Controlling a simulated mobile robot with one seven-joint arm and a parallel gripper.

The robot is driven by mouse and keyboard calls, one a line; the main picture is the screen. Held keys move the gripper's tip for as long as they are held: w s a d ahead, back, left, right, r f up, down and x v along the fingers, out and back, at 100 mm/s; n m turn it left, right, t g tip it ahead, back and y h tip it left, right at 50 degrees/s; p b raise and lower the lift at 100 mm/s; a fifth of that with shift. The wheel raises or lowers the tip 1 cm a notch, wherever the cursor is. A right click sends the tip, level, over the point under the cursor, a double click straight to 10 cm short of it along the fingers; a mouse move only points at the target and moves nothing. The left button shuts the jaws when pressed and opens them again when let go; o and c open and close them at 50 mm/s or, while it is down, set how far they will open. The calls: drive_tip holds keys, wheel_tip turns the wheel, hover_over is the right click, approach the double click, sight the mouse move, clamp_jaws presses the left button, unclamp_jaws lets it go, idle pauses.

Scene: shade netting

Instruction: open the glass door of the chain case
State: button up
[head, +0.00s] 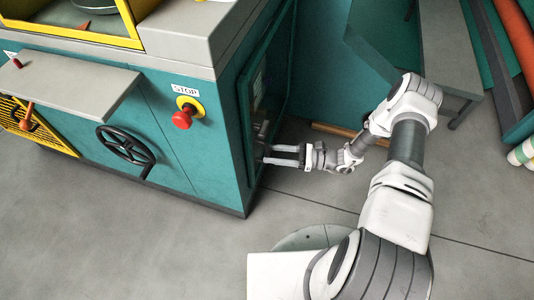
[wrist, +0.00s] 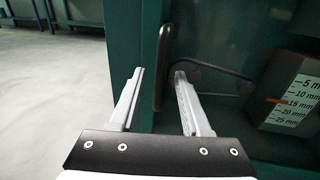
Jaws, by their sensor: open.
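The chain case's glass door (head: 258,88) is on the right side of the teal machine and looks shut. In the wrist view its dark glass (wrist: 225,50) has a teal frame. A black upright bar handle (wrist: 163,60) is on the frame at the glass's left edge. My gripper (head: 270,155) is open and empty, its fingers pointing at the lower part of the door. In the wrist view my gripper (wrist: 159,74) has one fingertip on each side of the handle's lower part. I cannot tell whether they touch it or how deep they reach.
Behind the glass are a dark triangular loop (wrist: 205,75) and a millimetre scale (wrist: 292,100). The machine's front has a red stop button (head: 182,119) and a black handwheel (head: 126,146). A grey bench (head: 450,45) stands at the right. Grey floor before the machine is clear.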

drive_tip(key=shift+w+a, duration=0.15)
drive_tip(key=shift+a, duration=0.95)
clamp_jaws()
idle(0.7)
